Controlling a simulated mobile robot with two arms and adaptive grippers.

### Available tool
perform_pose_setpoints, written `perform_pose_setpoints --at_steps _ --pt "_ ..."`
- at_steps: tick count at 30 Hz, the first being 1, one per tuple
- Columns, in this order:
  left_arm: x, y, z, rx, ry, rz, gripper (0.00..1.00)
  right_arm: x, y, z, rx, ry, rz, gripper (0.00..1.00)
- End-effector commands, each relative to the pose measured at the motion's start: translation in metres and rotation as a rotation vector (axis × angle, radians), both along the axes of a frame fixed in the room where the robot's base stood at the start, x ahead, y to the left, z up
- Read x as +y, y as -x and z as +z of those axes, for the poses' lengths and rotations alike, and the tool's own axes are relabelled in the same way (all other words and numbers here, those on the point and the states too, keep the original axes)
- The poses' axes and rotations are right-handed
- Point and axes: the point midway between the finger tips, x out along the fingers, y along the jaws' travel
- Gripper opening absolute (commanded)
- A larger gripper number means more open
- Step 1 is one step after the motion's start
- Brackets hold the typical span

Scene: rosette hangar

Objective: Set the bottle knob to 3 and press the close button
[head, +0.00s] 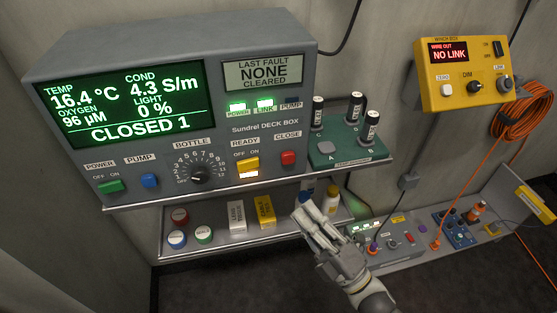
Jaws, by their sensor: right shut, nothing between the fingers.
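The grey deck box (215,60) stands on a shelf at the left. Its black bottle knob (199,177) sits in a numbered dial low on the front; I cannot make out where its pointer stands. The red close button (288,157) is at the lower right of the front. The green display (126,101) reads "CLOSED 1". My right gripper (310,213) is shut and empty, in front of the lower shelf, below the close button and to the right of the knob. It appears apart from both controls. My left gripper is out of view.
A yellow ready switch (248,166) lies between knob and close button. A blue pump button (149,181) and green power switch (110,187) are at the left. A green rack (338,151) with dark vials stands beside the box. Jars and cartons, including a yellow carton (265,212), fill the lower shelf.

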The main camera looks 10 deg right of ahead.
Motion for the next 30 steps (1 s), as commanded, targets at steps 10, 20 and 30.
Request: perform_pose_setpoints --at_steps 10,20,30 --pt "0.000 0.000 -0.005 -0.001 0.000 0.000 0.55 0.009 0.019 0.041 -0.162 0.062 0.013 0.00" --pt "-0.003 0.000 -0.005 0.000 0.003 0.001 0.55 0.009 0.017 0.040 -0.160 0.060 0.013 0.00" --pt "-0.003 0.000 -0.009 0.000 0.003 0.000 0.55 0.010 -0.021 0.040 -0.162 0.060 0.014 0.00"
